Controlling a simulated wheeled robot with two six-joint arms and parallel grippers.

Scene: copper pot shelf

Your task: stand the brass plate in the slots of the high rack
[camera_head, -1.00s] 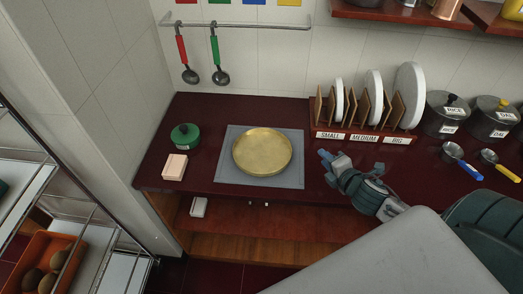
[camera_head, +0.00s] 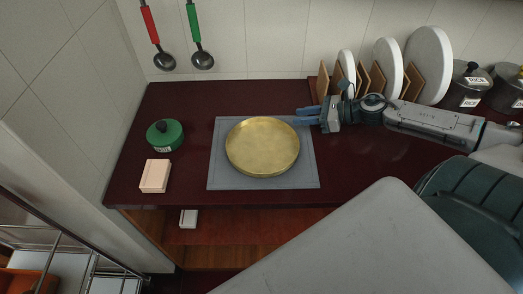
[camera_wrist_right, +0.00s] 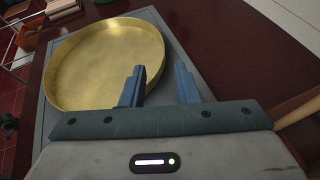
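The brass plate (camera_head: 262,147) lies flat on a grey mat (camera_head: 217,180) on the dark red counter. It also shows in the right wrist view (camera_wrist_right: 100,62). My right gripper (camera_head: 306,116) is open and empty beside the plate's right rim, its two fingers pointing at it. In the right wrist view the fingers (camera_wrist_right: 160,84) are apart, with the left one overlapping the rim's near right edge. Contact cannot be told. A rack with wooden dividers (camera_head: 322,82) stands at the back right, holding white plates (camera_head: 388,62). My right arm hides its lower front. My left gripper is not in view.
A green lidded pot (camera_head: 165,135) and a pale pink block (camera_head: 155,176) sit left of the mat. Two ladles (camera_head: 201,58) hang on the back wall. Dark pots (camera_head: 467,85) stand right of the rack. The counter between rack and ladles is clear.

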